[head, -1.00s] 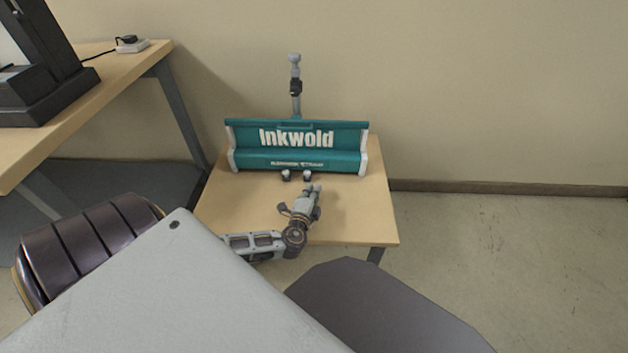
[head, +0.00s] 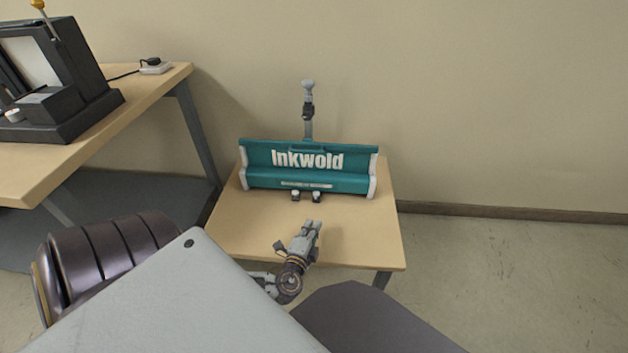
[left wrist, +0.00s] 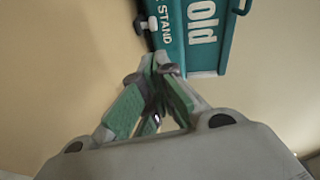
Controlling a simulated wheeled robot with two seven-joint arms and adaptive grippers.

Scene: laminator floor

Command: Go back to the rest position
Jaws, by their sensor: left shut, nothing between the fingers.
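My left gripper (head: 312,226) is shut and empty, above the front part of the small wooden table (head: 230,228). It points toward the teal Inkwold stand (head: 310,178) and is apart from it in the head view. The left wrist view shows the closed fingers (left wrist: 160,72) close up, with part of the teal stand (left wrist: 205,35) beyond them. My right gripper is not in view.
A grey post (head: 308,110) rises behind the teal stand, and two small knobs (head: 306,197) sit at its front. A larger table (head: 100,155) at the left holds a black machine (head: 60,80) and a white power socket (head: 155,66). Floor (head: 510,270) at the right is clear.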

